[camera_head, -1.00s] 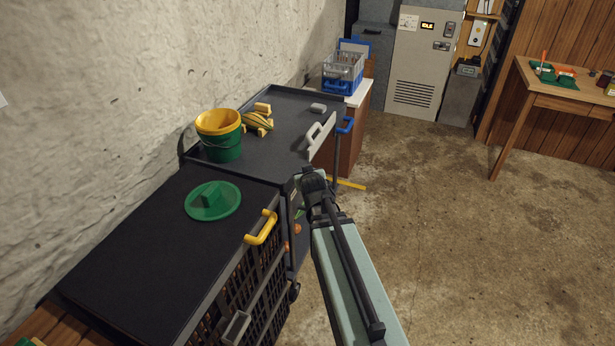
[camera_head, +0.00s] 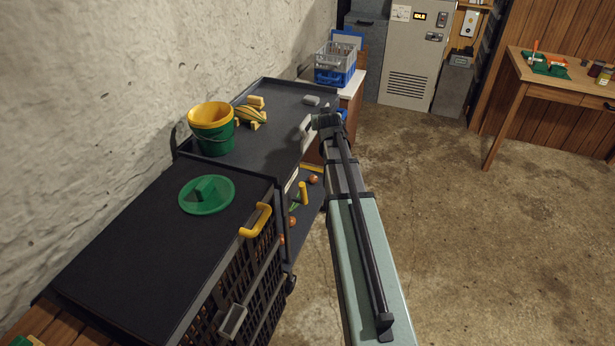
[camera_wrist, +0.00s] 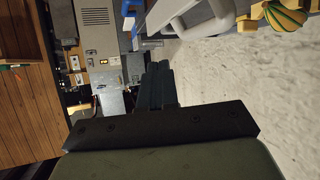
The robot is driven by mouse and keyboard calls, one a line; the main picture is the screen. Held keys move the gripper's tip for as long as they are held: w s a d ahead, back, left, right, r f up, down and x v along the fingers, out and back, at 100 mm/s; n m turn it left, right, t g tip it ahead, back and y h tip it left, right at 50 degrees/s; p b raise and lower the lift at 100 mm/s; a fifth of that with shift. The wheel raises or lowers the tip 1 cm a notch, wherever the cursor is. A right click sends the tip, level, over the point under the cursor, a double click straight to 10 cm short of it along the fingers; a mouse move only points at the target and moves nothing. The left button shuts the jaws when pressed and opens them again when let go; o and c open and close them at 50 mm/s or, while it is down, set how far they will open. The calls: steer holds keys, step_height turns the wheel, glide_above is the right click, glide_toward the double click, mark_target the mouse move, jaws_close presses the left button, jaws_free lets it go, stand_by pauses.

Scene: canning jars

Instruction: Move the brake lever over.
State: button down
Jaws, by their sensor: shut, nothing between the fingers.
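No part is clearly recognisable as the brake lever. The black cart (camera_head: 285,100) has a pale grey handle (camera_head: 306,131) on its right side and a blue handle (camera_head: 342,115) at its far corner. My arm partly covers this side in the head view. A yellow upright piece (camera_head: 303,193) shows low on the cart. My gripper (camera_wrist: 157,85) is shut and empty; the head view does not show its fingertips clearly. In the wrist view, the pale handle (camera_wrist: 207,22) lies beyond the fingers to the upper right, and the blue handle (camera_wrist: 130,15) to the upper left.
A green-yellow bucket (camera_head: 213,130) and striped yellow-green item (camera_head: 250,114) stand on the cart. A green lid (camera_head: 207,194) lies on the nearer black top, which has a yellow handle (camera_head: 256,220). A blue-grey crate (camera_head: 335,67) stands behind. The floor at right is clear.

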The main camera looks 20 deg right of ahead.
steer(key=w+d+m+g+y, duration=0.1)
steer(key=w+d+m+g, duration=0.2)
steer(key=w+m, duration=0.1)
steer(key=s+a+f+m+g+y, duration=0.2)
steer(key=s+a+m+g+y, duration=0.25)
steer(key=m, duration=0.55)
steer(key=s+a+f+m+g+y, duration=0.35)
steer(key=s+m+g, duration=0.2)
steer(key=m, duration=0.55)
steer(key=s+a+f, duration=0.1)
steer(key=a+f, duration=0.1)
steer(key=f, duration=0.2)
steer(key=s+a+f+h, duration=0.1)
steer(key=s+a+f, duration=0.1)
steer(key=f, duration=0.3)
steer(key=shift+s+a+f, duration=0.2)
steer(key=shift+s+a, duration=0.05)
steer(key=shift+a, duration=0.6)
